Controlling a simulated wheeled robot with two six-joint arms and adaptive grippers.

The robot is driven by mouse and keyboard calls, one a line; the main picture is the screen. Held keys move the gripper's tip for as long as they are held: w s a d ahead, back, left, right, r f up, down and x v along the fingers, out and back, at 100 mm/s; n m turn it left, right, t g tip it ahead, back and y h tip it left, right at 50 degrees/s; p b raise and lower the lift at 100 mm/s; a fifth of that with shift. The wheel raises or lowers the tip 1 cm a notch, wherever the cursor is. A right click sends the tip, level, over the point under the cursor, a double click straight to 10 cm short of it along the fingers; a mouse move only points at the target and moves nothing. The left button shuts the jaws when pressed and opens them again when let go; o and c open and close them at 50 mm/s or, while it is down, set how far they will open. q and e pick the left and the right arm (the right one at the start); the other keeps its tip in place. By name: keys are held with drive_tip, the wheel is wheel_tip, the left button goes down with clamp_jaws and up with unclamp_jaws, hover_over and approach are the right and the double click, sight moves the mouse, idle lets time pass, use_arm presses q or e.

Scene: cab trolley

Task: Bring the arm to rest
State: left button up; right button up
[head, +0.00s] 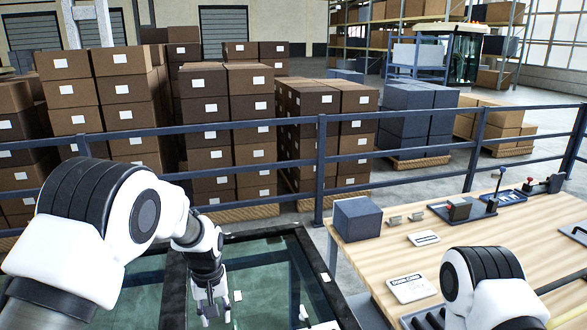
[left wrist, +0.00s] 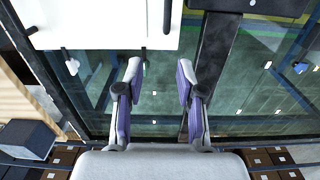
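My left arm (head: 110,225) comes in from the left and bends down at the wrist. My left gripper (head: 212,306) points down over the dark-framed glass floor panels. In the left wrist view the two fingers of my left gripper (left wrist: 160,80) stand apart with nothing between them, above the greenish glass. Part of my right arm (head: 490,285) shows at the lower right, in front of the wooden table (head: 390,255). My right gripper is not in view.
A dark blue-grey box (head: 357,219) stands on the table's left corner, with a white card (head: 411,288) and small fixtures farther along. A dark railing (head: 318,165) runs behind the glass panels (head: 262,270). Stacks of brown cartons (head: 205,120) stand beyond it.

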use_arm(q)
drive_tip(key=shift+m, duration=0.5)
drive_tip(key=s+a+f, duration=0.1)
drive_tip(key=s+f, duration=0.3)
drive_tip(key=f, duration=0.1)
drive_tip(key=s+a+f, duration=0.2)
drive_tip(key=s+f, duration=0.3)
drive_tip(key=s+a+f, duration=0.2)
drive_tip(key=s+f, duration=0.3)
drive_tip(key=shift+s+a+f, duration=0.1)
drive_tip(key=shift+f, duration=0.2)
drive_tip(key=s+a+f+m, duration=0.1)
drive_tip(key=s+f, duration=0.1)
drive_tip(key=s, duration=0.8)
drive_tip(key=s+a+f, duration=0.1)
drive_tip(key=s+f, duration=0.2)
drive_tip(key=s, duration=0.7)
wheel_tip(320, 180, down, 10)
drive_tip(key=s+b, duration=0.1)
drive_tip(key=b, duration=0.9)
drive_tip(key=shift+s+r+m, duration=0.2)
drive_tip(key=shift+r+m, duration=0.05)
drive_tip(key=shift+m, duration=0.05)
use_arm(e)
wheel_tip(320, 180, down, 10)
drive_tip(key=shift+f, duration=0.2)
use_arm(q)
drive_tip(key=shift+s+a, duration=0.1)
use_arm(e)
drive_tip(key=shift+s, duration=0.2)
